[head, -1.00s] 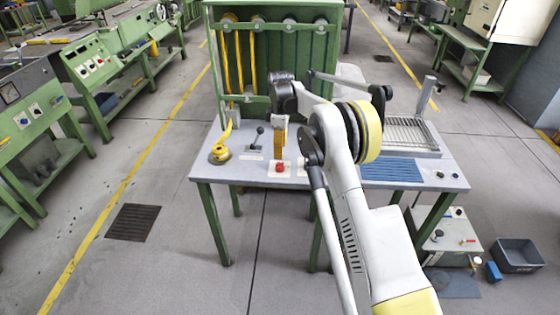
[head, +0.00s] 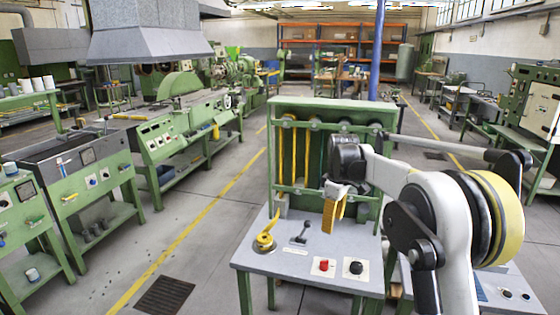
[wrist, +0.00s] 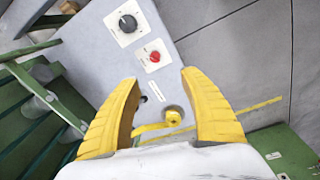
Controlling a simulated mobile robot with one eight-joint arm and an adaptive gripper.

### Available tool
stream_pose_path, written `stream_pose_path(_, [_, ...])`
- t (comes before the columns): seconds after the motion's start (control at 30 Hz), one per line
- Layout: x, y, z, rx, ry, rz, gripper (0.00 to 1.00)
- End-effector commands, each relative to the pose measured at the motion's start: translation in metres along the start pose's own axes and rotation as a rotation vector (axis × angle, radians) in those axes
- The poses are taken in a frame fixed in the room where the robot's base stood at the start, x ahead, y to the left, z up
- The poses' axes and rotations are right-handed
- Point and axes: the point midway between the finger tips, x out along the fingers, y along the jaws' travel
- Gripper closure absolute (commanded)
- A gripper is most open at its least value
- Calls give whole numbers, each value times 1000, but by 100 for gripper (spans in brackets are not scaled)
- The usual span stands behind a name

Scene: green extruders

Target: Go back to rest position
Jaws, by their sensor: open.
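My gripper (wrist: 160,105) is open and empty in the wrist view, its two yellow fingers spread above the grey bench top. In the head view the gripper (head: 334,215) hangs over the bench, in front of the green extruder frame (head: 332,103). My white arm reaches in from the right and hides part of the bench. A yellow round fitting (head: 263,245) with a strip rising from it sits at the bench's left; it also shows between the fingers in the wrist view (wrist: 173,117). The red button (head: 323,265) and black knob (head: 356,267) are at the front edge.
The grey bench top (head: 300,268) carries a black lever (head: 302,235) near the yellow fitting. Green machines (head: 180,135) line the left side. The aisle floor with its yellow line is clear, apart from a floor grate (head: 165,294).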

Motion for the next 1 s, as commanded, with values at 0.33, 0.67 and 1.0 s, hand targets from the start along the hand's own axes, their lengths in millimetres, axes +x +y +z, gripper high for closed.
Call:
stream_pose_path(0.33, [-106, -100, 67, 336, 133, 141, 49])
stream_pose_path(0.67, [-123, -216, 148, 649, 304, 232, 49])
stream_pose_path(1.0, [-81, -298, 207, 889, 467, 268, 49])
